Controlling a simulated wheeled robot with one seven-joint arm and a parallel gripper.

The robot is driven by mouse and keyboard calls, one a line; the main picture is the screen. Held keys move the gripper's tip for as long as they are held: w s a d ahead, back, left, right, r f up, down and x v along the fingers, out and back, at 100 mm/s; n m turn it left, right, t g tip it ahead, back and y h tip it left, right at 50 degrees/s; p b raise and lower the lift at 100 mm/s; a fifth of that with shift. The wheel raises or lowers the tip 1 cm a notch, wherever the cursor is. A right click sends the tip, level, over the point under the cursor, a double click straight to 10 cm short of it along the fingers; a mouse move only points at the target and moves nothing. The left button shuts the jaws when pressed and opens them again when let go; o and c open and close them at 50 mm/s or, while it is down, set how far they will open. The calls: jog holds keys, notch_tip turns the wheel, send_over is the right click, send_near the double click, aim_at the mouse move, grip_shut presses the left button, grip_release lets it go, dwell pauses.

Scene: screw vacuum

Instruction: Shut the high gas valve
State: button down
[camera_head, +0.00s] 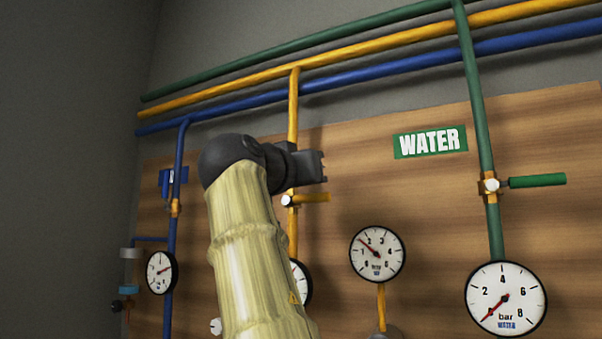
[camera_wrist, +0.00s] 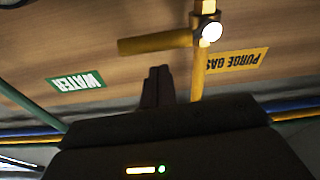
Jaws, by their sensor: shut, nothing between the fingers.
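The gas valve (camera_head: 288,200) sits on a vertical yellow pipe, with its yellow handle (camera_head: 316,198) pointing right, crosswise to the pipe. In the wrist view, which is upside down, the valve (camera_wrist: 208,31) is at the top and its handle (camera_wrist: 155,44) points left, again crosswise to the pipe. My gripper (camera_head: 322,168) is just above the handle in the head view. Its shut fingers (camera_wrist: 157,75) show in the wrist view beside the pipe, apart from the handle and holding nothing. My arm hides part of the pipe and a gauge below.
A green water valve handle (camera_head: 537,181) is at the right and a blue valve (camera_head: 173,184) at the left. Gauges (camera_head: 376,254) hang on the wooden board below. Green, yellow and blue pipes (camera_head: 350,57) cross above. The wrist view shows a purge gas label (camera_wrist: 238,62).

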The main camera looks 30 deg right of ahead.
jog(key=r+b+v, duration=0.1)
jog(key=b+v, duration=0.1)
jog(key=v, duration=0.7)
jog(key=shift+a+r, duration=0.2)
jog(key=shift+r, duration=0.15)
jog(key=shift+w+d+f, duration=0.1)
jog(key=shift+w, duration=0.05)
dwell(0.4)
